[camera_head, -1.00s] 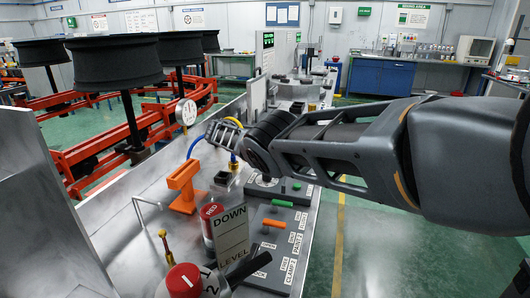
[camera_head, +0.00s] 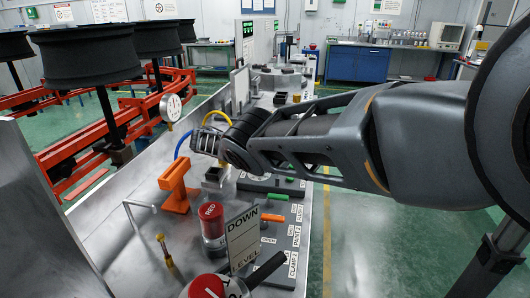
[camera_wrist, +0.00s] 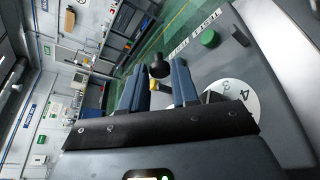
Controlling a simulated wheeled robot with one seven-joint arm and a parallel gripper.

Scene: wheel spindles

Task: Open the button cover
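No button cover can be made out for certain. A small dark box-shaped piece (camera_head: 215,178) stands on the metal panel (camera_head: 140,240) beside the orange bracket in the head view; I cannot tell whether it is the cover. My gripper (camera_head: 203,141) is above and slightly left of this piece in the picture, apart from it. In the wrist view my gripper (camera_wrist: 160,72) has its two blue-grey fingers apart with nothing held. A dark round knob (camera_wrist: 160,69) and a bit of yellow show between the fingers, beyond them.
An orange bracket (camera_head: 175,188), a red-topped cylinder (camera_head: 212,225) and a "DOWN/LEVEL" sign (camera_head: 243,240) stand on the panel. A round gauge (camera_head: 170,107) is behind. A numbered white dial (camera_wrist: 232,98) and a green button (camera_wrist: 209,38) show in the wrist view.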

